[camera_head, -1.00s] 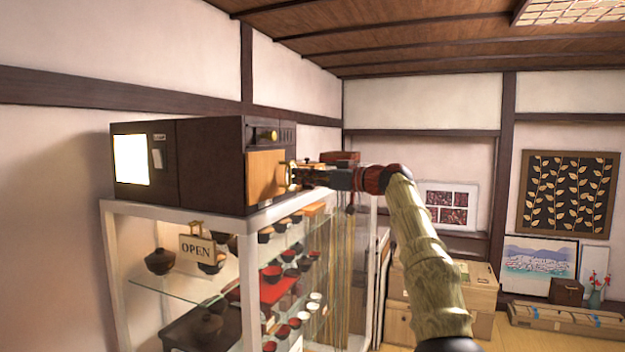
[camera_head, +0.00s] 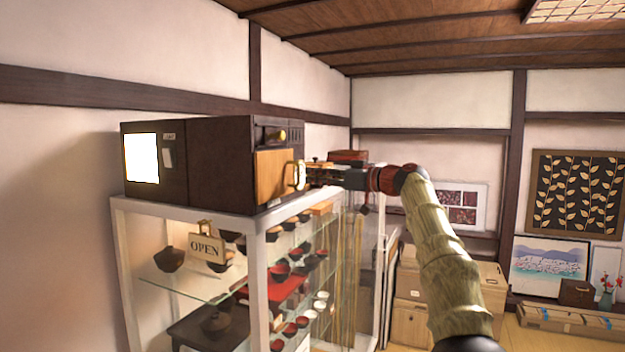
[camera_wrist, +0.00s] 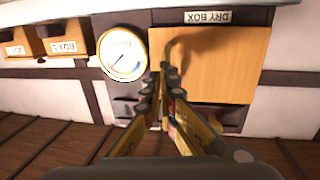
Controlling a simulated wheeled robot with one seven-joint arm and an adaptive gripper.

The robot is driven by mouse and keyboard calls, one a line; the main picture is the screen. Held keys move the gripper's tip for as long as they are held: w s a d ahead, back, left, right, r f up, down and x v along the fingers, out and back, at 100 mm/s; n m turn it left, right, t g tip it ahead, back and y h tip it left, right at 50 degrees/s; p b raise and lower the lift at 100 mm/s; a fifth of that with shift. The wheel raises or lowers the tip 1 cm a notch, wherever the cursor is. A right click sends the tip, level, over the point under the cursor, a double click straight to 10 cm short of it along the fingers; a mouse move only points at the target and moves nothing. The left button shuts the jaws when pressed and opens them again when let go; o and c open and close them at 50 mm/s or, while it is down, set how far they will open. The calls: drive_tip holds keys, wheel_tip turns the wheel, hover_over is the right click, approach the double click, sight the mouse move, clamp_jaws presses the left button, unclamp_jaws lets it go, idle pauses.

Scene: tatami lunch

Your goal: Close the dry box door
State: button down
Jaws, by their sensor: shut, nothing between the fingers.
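The dry box (camera_head: 215,160) is a dark brown cabinet on top of a glass display case. Its door (camera_head: 277,177) is a light wood panel that looks flat against the front; I cannot tell whether a small gap is left. The door also fills the upper right of the wrist view (camera_wrist: 225,65). A pale looped handle (camera_head: 300,175) stands at the door's right side. My gripper (camera_head: 313,175) is shut and empty, just right of the handle; I cannot tell if they touch. In the wrist view, my fingers (camera_wrist: 164,78) point at the door's left part.
A round gauge (camera_wrist: 122,53) sits beside the door. The glass display case (camera_head: 258,235) holds several bowls, with an OPEN sign (camera_head: 206,247) at its front. Wooden boxes (camera_head: 450,300) stand at right on the floor. Framed pictures (camera_head: 574,192) are by the right wall.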

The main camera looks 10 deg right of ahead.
drive_tip(key=v, duration=1)
drive_tip(key=w+d+f+m+g+h, duration=0.15)
drive_tip(key=f+m, duration=0.25)
drive_tip(key=f, duration=0.4)
drive_tip(key=w+d+f+m+h, duration=0.1)
drive_tip(key=d+f+m+h, duration=0.25)
drive_tip(key=f, duration=0.45)
drive_tip(key=s+a+f+m+g+h, duration=0.1)
drive_tip(key=s+f+m+g, duration=0.15)
drive_tip(key=s+f, duration=0.5)
drive_tip(key=s+a+f+g+h+b, duration=0.1)
drive_tip(key=s+a+f+h+b, duration=0.1)
drive_tip(key=s+f, duration=0.8)
drive_tip(key=s+a+f+g+h+b, duration=0.1)
drive_tip(key=s+a+f+b, duration=0.4)
drive_tip(key=s+f, duration=0.5)
drive_tip(key=s+a+f+n+g+h+b, duration=0.1)
drive_tip(key=s+a+f+h+b, duration=0.2)
drive_tip(key=s+f, duration=0.7)
drive_tip(key=s+a+b, duration=0.1)
drive_tip(key=s, duration=1.3)
drive_tip(key=shift+s+f, duration=0.2)
drive_tip(key=shift+s, duration=0.1)
